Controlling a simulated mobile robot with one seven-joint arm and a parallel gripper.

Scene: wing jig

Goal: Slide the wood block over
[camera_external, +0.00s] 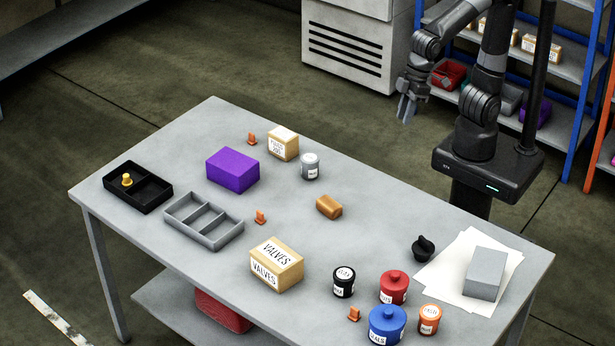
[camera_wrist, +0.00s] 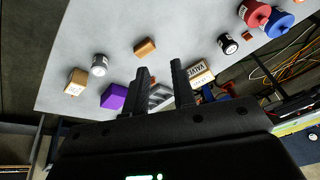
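The wood block (camera_external: 329,207) is a small orange-brown block lying near the middle of the grey table (camera_external: 370,196). It also shows in the wrist view (camera_wrist: 145,47), beyond my fingertips and a little to the left. My gripper (camera_external: 406,110) hangs off the far edge of the table, well apart from the block. In the wrist view my gripper (camera_wrist: 160,66) has its two fingers apart with nothing between them.
A grey can (camera_external: 310,167), a purple box (camera_external: 232,170) and a small carton (camera_external: 283,143) stand behind and left of the block. A VALVES box (camera_external: 276,264) and a black can (camera_external: 344,282) stand in front. The table right of the block is clear up to a black knob (camera_external: 423,248).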

